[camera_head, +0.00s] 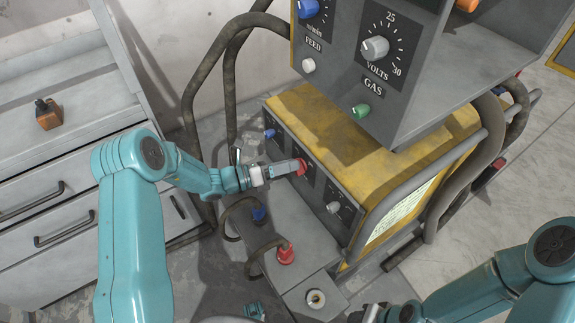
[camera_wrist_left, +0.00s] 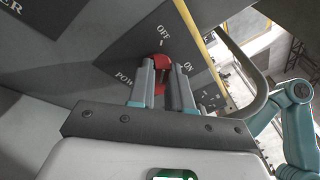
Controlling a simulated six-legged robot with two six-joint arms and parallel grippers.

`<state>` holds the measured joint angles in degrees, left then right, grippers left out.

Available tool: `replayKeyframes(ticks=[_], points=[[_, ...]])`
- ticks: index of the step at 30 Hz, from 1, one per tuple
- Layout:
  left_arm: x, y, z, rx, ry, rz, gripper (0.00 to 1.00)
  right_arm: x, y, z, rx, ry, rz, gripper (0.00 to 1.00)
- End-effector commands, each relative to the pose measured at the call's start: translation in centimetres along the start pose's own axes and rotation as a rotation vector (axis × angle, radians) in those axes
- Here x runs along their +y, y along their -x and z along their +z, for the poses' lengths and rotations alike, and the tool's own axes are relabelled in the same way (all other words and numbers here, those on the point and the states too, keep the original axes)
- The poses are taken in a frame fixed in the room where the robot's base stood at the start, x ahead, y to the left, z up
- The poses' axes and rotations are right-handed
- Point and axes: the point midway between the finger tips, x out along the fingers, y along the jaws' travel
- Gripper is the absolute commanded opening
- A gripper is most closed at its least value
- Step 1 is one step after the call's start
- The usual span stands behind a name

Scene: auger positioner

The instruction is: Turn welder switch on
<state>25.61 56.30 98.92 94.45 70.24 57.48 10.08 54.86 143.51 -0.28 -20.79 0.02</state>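The welder (camera_head: 330,118) is a grey and yellow box in the middle of the head view. Its red power switch (camera_head: 302,168) is on the sloped dark front panel. In the left wrist view, the red switch (camera_wrist_left: 160,61) lies between my fingertips, with OFF above it and ON to its right. My left gripper (camera_head: 297,167) reaches it from the left, its fingers close together on either side of the switch and appearing shut on it. The fingers hide part of the switch. My right gripper (camera_head: 373,313) is partly visible at the bottom edge, its fingers unclear.
A grey control box (camera_head: 400,85) with FEED, VOLTS and GAS knobs overhangs the welder. Cables with a blue plug (camera_head: 259,213) and a red plug (camera_head: 286,254) sit below the panel. A grey drawer cabinet (camera_head: 75,205) stands at left.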

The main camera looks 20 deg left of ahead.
Motion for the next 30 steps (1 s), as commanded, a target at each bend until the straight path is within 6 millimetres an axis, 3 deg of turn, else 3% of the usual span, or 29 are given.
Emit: replayKeyframes(ticks=[14,30], points=[[-0.27,-0.02,0.15,0.023,-0.110,0.020,0.00,-0.07,0.19,0.00,0.000,0.000,0.000,0.43],[-0.89,-0.19,0.00,0.116,-0.578,0.110,0.00,0.21,-0.58,-0.01,0.000,0.000,0.000,0.43]])
